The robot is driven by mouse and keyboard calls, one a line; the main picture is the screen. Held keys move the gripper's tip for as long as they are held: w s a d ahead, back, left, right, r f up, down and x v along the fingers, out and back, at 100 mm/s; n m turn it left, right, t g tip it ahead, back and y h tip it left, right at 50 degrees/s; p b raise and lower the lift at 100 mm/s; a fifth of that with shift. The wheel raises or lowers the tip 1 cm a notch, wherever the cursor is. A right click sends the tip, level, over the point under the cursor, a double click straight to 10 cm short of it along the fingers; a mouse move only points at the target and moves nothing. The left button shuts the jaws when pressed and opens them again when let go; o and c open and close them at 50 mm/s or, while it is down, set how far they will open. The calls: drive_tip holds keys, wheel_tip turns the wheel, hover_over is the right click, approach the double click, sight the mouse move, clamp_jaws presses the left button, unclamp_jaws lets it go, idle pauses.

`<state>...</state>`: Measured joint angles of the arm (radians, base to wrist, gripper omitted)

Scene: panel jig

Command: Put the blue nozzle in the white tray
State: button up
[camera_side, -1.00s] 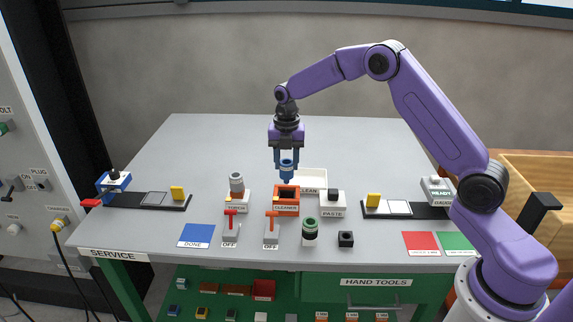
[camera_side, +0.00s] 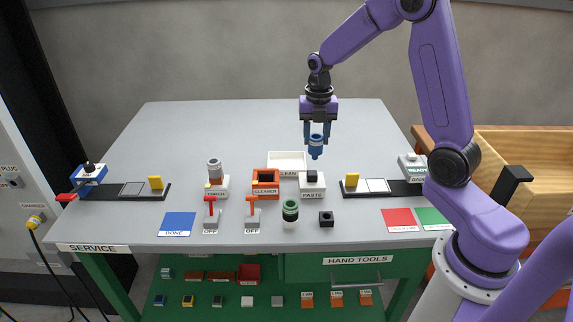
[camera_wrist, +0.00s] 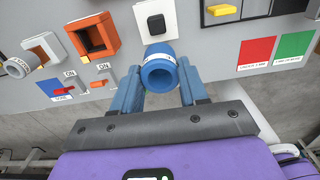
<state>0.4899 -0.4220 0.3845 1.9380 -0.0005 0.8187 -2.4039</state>
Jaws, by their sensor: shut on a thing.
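The blue nozzle (camera_side: 316,146) is held upright between the fingers of my gripper (camera_side: 316,135), in the air above the bench. In the wrist view the blue nozzle (camera_wrist: 160,72) sits between the two blue fingers of my gripper (camera_wrist: 160,90), its open round end facing the camera. The white tray (camera_side: 287,158), labelled CLEAN, lies on the bench to the left of and below the nozzle in the side view, behind the orange cleaner box. Its front is partly hidden by the cleaner and paste blocks.
The orange cleaner box (camera_side: 266,181) and the white paste block (camera_side: 312,185) stand in front of the tray. The torch stand (camera_side: 215,183) is to the left. A green-banded part (camera_side: 290,212) and a black block (camera_side: 326,219) stand at the front. The back of the bench is clear.

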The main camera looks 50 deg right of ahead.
drive_tip(key=shift+w+d+f, duration=0.45)
drive_tip(key=shift+w+f, duration=1.7)
drive_tip(key=shift+w, duration=0.1)
drive_tip(key=shift+w+d+f, duration=0.4)
drive_tip(key=shift+w+f, duration=1.8)
drive_tip(key=shift+w, duration=0.05)
drive_tip(key=shift+w+d+f, duration=0.45)
drive_tip(key=shift+w+f, duration=1.7)
drive_tip(key=shift+w, duration=0.1)
drive_tip(key=shift+f, duration=0.1)
drive_tip(key=o, duration=1.2)
drive_tip(key=shift+c, duration=0.2)
